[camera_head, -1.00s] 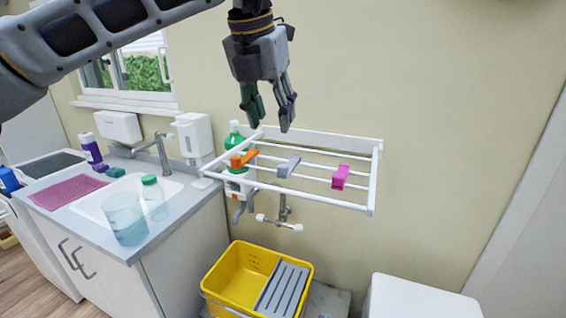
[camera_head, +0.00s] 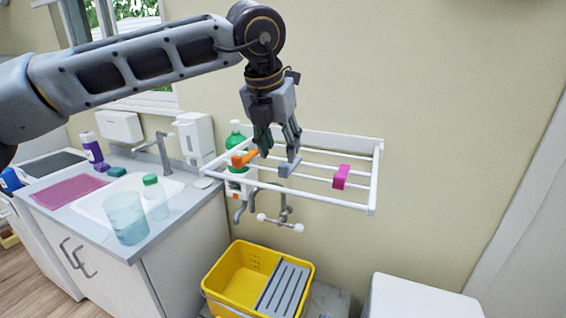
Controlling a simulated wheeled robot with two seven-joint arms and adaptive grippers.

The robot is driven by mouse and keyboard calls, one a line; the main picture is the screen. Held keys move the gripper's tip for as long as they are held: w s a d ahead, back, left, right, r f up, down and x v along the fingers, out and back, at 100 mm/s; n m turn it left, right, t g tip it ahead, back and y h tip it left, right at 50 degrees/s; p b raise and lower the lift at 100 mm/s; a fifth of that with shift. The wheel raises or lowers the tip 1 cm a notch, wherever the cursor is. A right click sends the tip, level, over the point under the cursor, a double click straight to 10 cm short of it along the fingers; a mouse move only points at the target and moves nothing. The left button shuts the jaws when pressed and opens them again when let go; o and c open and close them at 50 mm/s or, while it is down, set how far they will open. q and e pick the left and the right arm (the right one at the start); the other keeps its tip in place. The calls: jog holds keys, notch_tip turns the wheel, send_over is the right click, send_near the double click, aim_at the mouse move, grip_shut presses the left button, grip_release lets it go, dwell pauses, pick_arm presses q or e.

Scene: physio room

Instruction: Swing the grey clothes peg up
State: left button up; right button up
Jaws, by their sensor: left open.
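The grey clothes peg (camera_head: 288,169) sits on the white wall rack (camera_head: 372,185), between an orange peg (camera_head: 243,159) and a pink peg (camera_head: 341,177). It lies low across the rack's bars. My left gripper (camera_head: 278,156) points down from above, open. Its right fingertip shows right over the grey peg and hides part of it; its left fingertip shows near the orange peg. I cannot tell whether a finger touches the grey peg. My right gripper is not in view.
The sink counter (camera_head: 165,212) with a clear jug (camera_head: 126,217) is at left. The wall right of the rack is clear.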

aim_at(283, 165)
pick_arm(q)
jog(key=shift+x, duration=2.8)
grip_shut()
